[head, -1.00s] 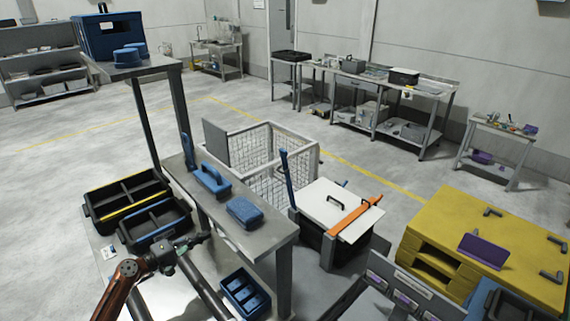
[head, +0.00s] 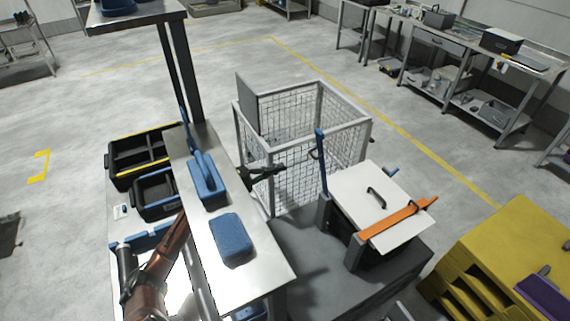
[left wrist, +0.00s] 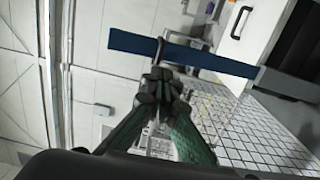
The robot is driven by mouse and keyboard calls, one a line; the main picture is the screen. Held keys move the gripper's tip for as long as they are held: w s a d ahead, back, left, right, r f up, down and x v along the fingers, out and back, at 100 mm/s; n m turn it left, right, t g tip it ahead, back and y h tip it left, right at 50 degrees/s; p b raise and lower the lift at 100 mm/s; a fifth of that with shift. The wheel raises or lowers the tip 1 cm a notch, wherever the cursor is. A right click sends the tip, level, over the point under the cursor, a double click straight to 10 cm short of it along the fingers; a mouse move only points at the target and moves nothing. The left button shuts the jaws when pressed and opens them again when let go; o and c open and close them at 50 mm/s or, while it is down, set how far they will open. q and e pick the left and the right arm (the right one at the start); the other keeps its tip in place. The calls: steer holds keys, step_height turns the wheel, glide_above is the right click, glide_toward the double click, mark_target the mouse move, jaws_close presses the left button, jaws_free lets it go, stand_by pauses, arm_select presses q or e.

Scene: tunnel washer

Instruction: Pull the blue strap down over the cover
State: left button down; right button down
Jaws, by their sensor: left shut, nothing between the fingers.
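The blue strap (head: 321,160) stands upright at the far left corner of the dark box. It also shows in the left wrist view (left wrist: 215,62), with a small dark loop on it. The white cover (head: 377,198) lies on the box, with a black handle on top. An orange strap (head: 397,223) lies across the cover. My left gripper (head: 284,167) is shut and empty, to the left of the blue strap and apart from it. In the left wrist view its fingertips (left wrist: 160,82) are just below the strap in the picture. My right gripper is not in view.
A wire cage (head: 367,122) stands behind my left gripper. A yellow cabinet (head: 520,235) stands at the right.

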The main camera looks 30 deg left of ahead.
arm_select(q)
steer(key=x, duration=1.1)
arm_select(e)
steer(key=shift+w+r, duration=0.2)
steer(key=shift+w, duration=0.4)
arm_select(q)
steer(key=shift+w, duration=0.1)
